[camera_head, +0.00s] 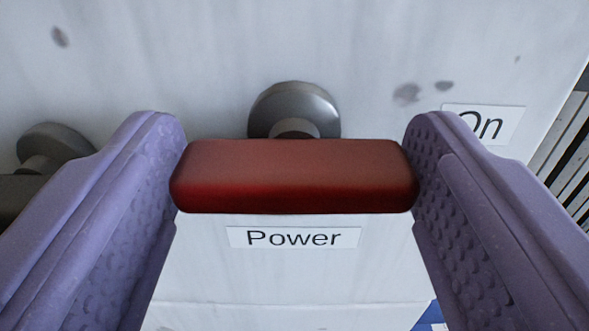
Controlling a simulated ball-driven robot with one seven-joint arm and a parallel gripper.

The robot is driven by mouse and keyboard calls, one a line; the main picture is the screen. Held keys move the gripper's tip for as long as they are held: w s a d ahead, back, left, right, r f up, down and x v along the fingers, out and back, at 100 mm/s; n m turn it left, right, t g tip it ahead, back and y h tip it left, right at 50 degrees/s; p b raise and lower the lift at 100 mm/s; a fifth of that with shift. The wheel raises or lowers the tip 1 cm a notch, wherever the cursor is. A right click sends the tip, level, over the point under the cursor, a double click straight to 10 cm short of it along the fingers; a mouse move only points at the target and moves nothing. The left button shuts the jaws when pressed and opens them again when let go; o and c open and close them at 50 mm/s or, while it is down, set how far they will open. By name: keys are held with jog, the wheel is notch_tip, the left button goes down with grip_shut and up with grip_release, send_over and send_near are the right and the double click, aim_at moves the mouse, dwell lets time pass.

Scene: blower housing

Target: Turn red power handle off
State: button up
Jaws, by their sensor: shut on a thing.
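The red power handle (294,176) lies level across the middle of the view, in front of a grey round metal hub (296,104) on a pale panel. My gripper (294,178) has its two purple fingers at the handle's left and right ends, and it is shut on the handle lengthwise. A "Power" label (293,238) shows just below the handle. An "On" label (484,124) shows at the upper right, partly covered by the right finger. The handle hides the lower part of the hub.
A second, dark grey handle with a round hub (52,147) is at the left edge, partly behind my left finger. The panel (200,55) is worn and spotted. Dark slats (570,140) lie past its right edge. A bit of blue (430,318) shows at the bottom.

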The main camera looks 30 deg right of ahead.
jog(key=n, duration=0.4)
jog(key=shift+w+a+n+b, duration=0.1)
jog(key=shift+n+b, duration=0.2)
jog(key=shift+n, duration=0.1)
jog(key=n, duration=0.4)
jog(key=shift+n, duration=0.3)
jog(key=n+p, duration=0.1)
jog(key=n, duration=0.3)
jog(key=shift+a+f, duration=0.1)
jog(key=shift+f, duration=0.05)
jog(key=shift+f+n+p, duration=0.15)
jog(key=shift+n+p, duration=0.45)
jog(key=shift+n, duration=1.7)
jog(key=shift+w, duration=0.1)
jog(key=o, duration=1.1)
jog(key=shift+c, duration=0.2)
